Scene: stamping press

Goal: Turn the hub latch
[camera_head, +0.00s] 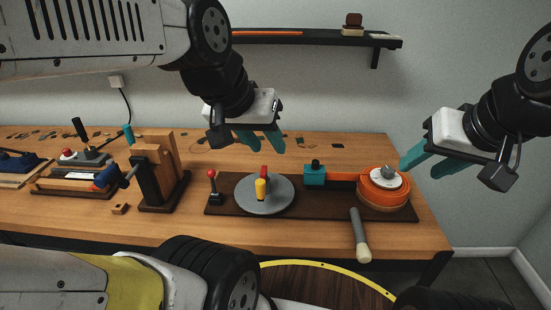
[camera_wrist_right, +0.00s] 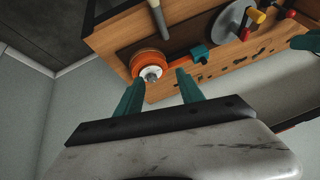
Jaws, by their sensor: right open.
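The orange round hub (camera_head: 382,193) stands on the right end of a dark board, with a pale cap and small grey knob (camera_head: 389,172) on top. In the right wrist view, the hub (camera_wrist_right: 150,58) and its knob (camera_wrist_right: 151,73) appear between and beyond my fingertips. My right gripper (camera_head: 421,172) is open and empty, to the right of the hub and apart from it; its fingers also show in the wrist view (camera_wrist_right: 160,79). My left gripper (camera_head: 264,149) is open and empty above and behind the grey disc (camera_head: 275,199).
A teal block (camera_head: 315,176) joins the hub by an orange arm. The disc carries yellow and red handles. A wooden press (camera_head: 154,172) stands left, and a wall shelf (camera_head: 318,38) hangs behind.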

